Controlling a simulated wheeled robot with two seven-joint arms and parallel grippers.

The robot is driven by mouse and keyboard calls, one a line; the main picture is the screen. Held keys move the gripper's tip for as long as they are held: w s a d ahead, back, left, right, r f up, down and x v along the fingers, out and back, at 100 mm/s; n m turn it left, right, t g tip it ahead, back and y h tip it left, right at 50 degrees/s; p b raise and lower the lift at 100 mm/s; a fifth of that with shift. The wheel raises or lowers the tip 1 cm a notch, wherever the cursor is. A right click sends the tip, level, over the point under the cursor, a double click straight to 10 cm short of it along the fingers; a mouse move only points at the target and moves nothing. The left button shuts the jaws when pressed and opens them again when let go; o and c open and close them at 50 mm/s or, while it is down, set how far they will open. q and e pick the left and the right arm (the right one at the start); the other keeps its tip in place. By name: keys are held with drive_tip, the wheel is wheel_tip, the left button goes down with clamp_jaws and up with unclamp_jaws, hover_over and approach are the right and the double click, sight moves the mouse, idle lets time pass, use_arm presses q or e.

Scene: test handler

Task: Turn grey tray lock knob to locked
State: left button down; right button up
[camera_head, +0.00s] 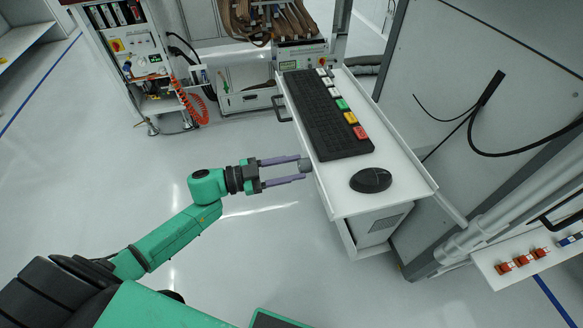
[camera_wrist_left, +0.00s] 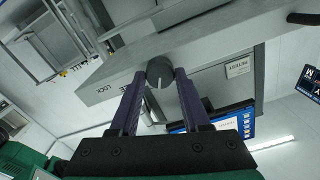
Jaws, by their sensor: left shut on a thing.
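The grey tray lock knob (camera_head: 304,164) sits on the left side edge of the pale keyboard tray (camera_head: 343,190). In the left wrist view the knob (camera_wrist_left: 159,72) is dark grey and round, with a light line on its face. Lettering reading LOCK shows on the tray edge beside it; other letters near the knob are partly hidden by a finger. My left gripper (camera_head: 301,170) is shut on the knob, one finger on each side, as the left wrist view (camera_wrist_left: 160,77) also shows. My right gripper is not in view.
A dark handle (camera_head: 281,108) projects from the tray's left side, beyond the knob. A grey cabinet panel (camera_head: 480,60) stands to the right. The floor to the left is clear.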

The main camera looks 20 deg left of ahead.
use_arm(q)
drive_tip(key=m+b, duration=0.1)
drive_tip(key=m, duration=0.2)
drive_tip(key=shift+m, duration=0.3)
drive_tip(key=m+b, duration=0.1)
drive_tip(key=m, duration=0.1)
drive_tip(key=shift+f+m, duration=0.1)
drive_tip(key=shift+m, duration=0.3)
drive_tip(key=m+b, duration=0.2)
drive_tip(key=m, duration=0.2)
drive_tip(key=shift+m, duration=0.4)
drive_tip(key=shift+m+b, duration=0.6)
drive_tip(key=shift+m, duration=0.1)
drive_tip(key=shift+c, duration=1.8)
unclamp_jaws()
